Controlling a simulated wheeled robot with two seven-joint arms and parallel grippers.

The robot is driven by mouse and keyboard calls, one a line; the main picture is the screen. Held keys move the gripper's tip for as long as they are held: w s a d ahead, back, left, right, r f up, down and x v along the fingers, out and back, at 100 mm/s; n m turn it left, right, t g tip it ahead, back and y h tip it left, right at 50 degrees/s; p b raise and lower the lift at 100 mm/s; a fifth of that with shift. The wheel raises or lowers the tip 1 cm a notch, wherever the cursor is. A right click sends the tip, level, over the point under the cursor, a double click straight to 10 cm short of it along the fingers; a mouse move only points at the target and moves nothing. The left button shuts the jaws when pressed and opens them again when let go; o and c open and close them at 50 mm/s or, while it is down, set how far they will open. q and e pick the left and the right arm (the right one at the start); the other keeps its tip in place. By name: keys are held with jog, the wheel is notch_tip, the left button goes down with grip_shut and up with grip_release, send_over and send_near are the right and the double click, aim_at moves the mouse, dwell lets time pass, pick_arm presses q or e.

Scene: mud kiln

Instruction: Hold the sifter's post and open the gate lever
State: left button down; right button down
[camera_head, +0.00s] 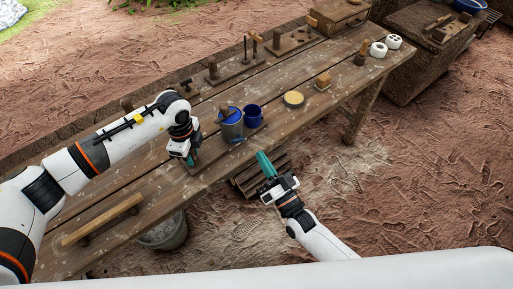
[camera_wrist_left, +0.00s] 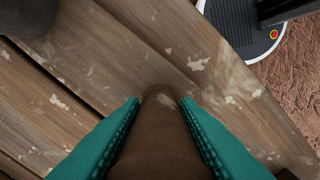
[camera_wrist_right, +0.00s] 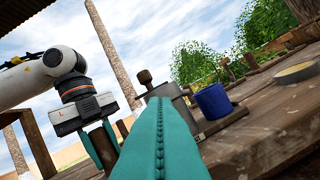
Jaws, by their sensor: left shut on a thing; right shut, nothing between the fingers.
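My left gripper (camera_head: 191,160) is shut on a brown wooden post (camera_wrist_left: 160,130) at the near side of the table. The post runs between its teal fingers in the left wrist view, and the gripper also shows in the right wrist view (camera_wrist_right: 106,145). A grey-blue canister (camera_head: 231,130) with a wooden knob, apparently part of the sifter, stands just right of that gripper. A small blue piece (camera_head: 238,140) shows at its base; I cannot tell whether it is the gate lever. My right gripper (camera_head: 265,164) is shut and empty, beyond the table's near edge, apart from the canister.
A blue mug (camera_head: 253,117) stands right beside the canister. A round yellow-topped dish (camera_head: 293,99) and a wooden block (camera_head: 323,81) lie further right on the table (camera_head: 150,185). A bucket (camera_head: 165,232) and a slatted crate (camera_head: 250,182) are below the near edge.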

jog(key=shift+s+d, duration=0.1)
jog(key=shift+s, duration=0.05)
pick_arm(q)
jog(key=c, duration=1)
grip_release()
pick_arm(e)
notch_tip(320, 180, up, 4)
jog(key=shift+f, duration=0.1)
